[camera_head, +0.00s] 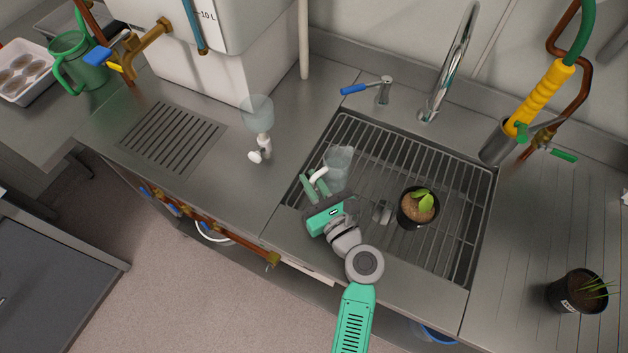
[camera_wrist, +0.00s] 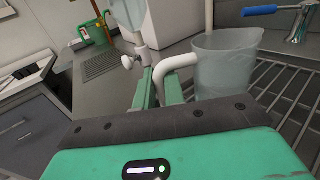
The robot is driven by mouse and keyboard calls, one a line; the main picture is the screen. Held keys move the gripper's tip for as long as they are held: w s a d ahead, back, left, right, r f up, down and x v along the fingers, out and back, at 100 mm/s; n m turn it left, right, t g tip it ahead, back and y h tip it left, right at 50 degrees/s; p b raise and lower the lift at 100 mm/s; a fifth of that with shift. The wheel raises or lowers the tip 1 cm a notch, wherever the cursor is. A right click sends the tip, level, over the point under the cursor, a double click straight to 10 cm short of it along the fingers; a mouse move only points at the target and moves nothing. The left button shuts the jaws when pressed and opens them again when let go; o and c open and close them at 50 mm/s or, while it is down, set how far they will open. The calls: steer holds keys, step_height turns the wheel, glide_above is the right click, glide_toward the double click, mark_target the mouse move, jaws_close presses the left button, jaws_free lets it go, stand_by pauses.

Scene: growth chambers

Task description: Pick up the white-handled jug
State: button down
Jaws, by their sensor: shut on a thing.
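The white-handled jug (camera_head: 338,168) is a clear, translucent vessel over the left part of the sink grate. It looks upright; I cannot tell whether its base touches the grate. Its white handle (camera_head: 318,175) points left toward my gripper (camera_head: 309,186). In the wrist view, the jug (camera_wrist: 226,66) stands just right of my green fingers (camera_wrist: 160,84), and its white handle (camera_wrist: 178,64) passes between them. My gripper is shut on the handle. The lower end of the handle is hidden behind the gripper body.
A potted seedling (camera_head: 418,208) stands on the sink grate (camera_head: 450,190) right of the jug. A clear funnel-like vessel with a white tap (camera_head: 258,120) is on the counter to the left. A chrome faucet (camera_head: 455,65) rises behind the sink. Another potted plant (camera_head: 577,291) is at right.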

step_height(320, 180, up, 3)
steer(key=shift+f+p, duration=0.2)
steer(key=shift+p, duration=0.35)
steer(key=s+a+r+p, duration=0.1)
steer(key=s+p, duration=0.1)
steer(key=s, duration=1.4)
steer(key=shift+a+r+p, duration=0.2)
steer(key=shift+a+p, duration=0.05)
steer(key=shift+p, duration=0.1)
